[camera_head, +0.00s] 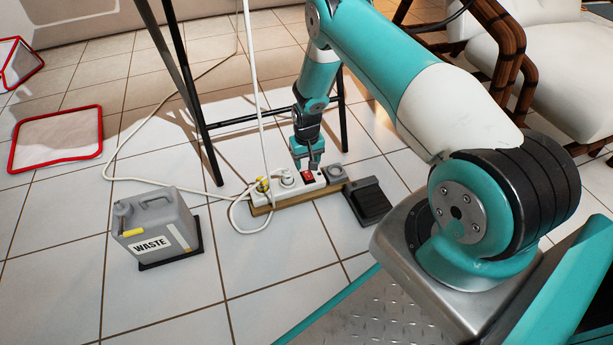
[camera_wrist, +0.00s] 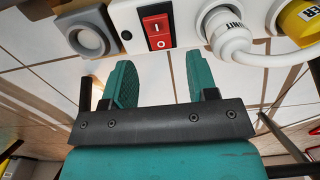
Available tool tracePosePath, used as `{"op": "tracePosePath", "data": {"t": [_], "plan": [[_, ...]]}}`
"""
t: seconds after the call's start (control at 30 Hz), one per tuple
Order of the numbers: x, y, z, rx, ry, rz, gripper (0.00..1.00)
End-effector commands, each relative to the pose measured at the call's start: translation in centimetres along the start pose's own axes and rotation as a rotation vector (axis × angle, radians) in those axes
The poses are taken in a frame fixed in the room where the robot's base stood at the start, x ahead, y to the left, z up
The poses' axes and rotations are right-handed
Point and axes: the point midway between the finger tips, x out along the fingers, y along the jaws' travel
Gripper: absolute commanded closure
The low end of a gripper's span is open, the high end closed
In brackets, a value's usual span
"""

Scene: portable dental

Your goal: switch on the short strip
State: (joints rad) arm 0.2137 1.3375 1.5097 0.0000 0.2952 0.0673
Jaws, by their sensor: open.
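The short white power strip (camera_head: 286,192) lies on a wooden board on the tiled floor. Its red rocker switch (camera_wrist: 157,25) is marked I and O and sits near one end; I cannot tell which side is pressed. A white plug with a partly visible label (camera_wrist: 232,38) and a yellow plug (camera_wrist: 300,22) sit in the strip beside the switch. My gripper (camera_wrist: 160,72) is open and empty, with its teal fingers apart, one on each side of the switch's line in the wrist view. In the head view my gripper (camera_head: 308,165) points down close over the switch end.
A grey round-topped block (camera_wrist: 92,38) sits beside the switch end. A dark foot pedal (camera_head: 370,202) lies to the right. A grey WASTE canister (camera_head: 155,222) stands left. White cables and black stand legs (camera_head: 200,120) are close by. Open tiles lie in front.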

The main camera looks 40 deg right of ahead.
Motion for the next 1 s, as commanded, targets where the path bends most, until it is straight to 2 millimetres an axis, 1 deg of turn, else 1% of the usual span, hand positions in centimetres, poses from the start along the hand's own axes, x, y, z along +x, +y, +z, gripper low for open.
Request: {"op": "tracePosePath", "data": {"t": [0.03,0.2,0.37,0.63,0.67,0.7,0.77,0.8,0.87,1.0], "plan": [[1.7,-0.1,0.0,-0.001,-0.001,0.000,0.47],[3.8,-0.1,0.0,-0.001,0.001,0.000,0.47],[4.6,-0.1,0.0,-0.001,0.001,0.000,0.47],[4.5,-0.1,0.0,-0.001,0.001,0.000,0.47],[4.5,-0.1,0.0,-0.001,0.001,0.000,0.49],[4.5,-0.1,0.0,-0.001,0.001,0.000,0.58],[4.5,-0.1,0.0,-0.001,0.001,0.000,0.72],[4.5,-0.1,0.0,-0.001,0.001,0.000,0.81],[4.5,-0.1,0.0,-0.001,0.001,0.000,0.95],[4.4,-0.1,0.0,-0.001,0.008,0.000,0.96]]}}
